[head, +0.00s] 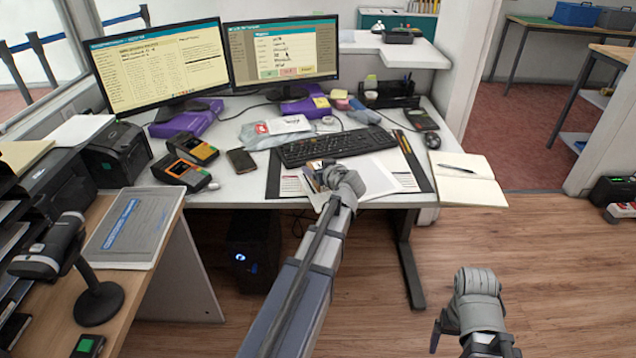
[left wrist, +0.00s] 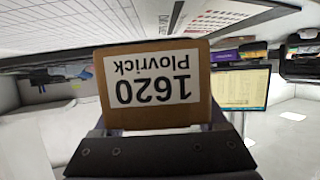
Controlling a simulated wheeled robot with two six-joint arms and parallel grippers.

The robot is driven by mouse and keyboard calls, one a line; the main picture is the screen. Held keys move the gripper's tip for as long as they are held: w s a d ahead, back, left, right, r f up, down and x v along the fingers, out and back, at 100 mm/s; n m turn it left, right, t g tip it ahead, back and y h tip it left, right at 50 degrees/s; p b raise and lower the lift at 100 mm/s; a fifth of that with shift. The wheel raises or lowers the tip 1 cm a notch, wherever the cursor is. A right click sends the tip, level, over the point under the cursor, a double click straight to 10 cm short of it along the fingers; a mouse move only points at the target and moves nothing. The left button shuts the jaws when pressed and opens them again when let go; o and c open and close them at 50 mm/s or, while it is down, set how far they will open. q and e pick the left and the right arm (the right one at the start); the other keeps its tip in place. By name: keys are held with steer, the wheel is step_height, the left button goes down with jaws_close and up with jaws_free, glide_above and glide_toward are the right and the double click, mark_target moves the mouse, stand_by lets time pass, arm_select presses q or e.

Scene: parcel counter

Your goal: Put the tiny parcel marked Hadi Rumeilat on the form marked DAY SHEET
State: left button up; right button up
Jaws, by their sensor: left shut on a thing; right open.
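My left gripper (head: 322,174) is shut on a small brown parcel (left wrist: 160,112), held over the desk's front part. Its white label reads "1620 Plovrick", upside down in the left wrist view; I see no Hadi Rumeilat name on it. In the head view the parcel is mostly hidden by the gripper. A white sheet (head: 372,178) lies on the desk pad under and beside the gripper. In the left wrist view this sheet (left wrist: 140,24) has a small heading, perhaps DAY SHEET. I cannot tell whether the parcel touches it. My right gripper (head: 446,326) is open and empty above the floor.
A keyboard (head: 330,146) lies behind the sheet, and an open notebook with a pen (head: 458,170) lies right of the pad. Card readers (head: 186,172), a phone (head: 241,160) and a plastic bag (head: 270,131) are to the left. Two monitors (head: 160,65) stand behind.

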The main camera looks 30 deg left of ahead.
arm_select(q)
steer(key=shift+f+b, duration=1.9)
steer(key=shift+r, duration=0.15)
steer(key=o, duration=1.5)
steer(key=shift+f, duration=0.2)
steer(key=shift+s+d+r+p, duration=0.15)
steer(key=shift+r+p, duration=0.2)
steer(key=p+v, duration=0.4)
steer(key=v, duration=0.6)
steer(key=shift+s+d+r, duration=0.15)
steer(key=shift+d, duration=0.05)
steer(key=shift+s+d+r, duration=0.1)
steer(key=shift+s+d, duration=0.1)
steer(key=shift+d, duration=0.2)
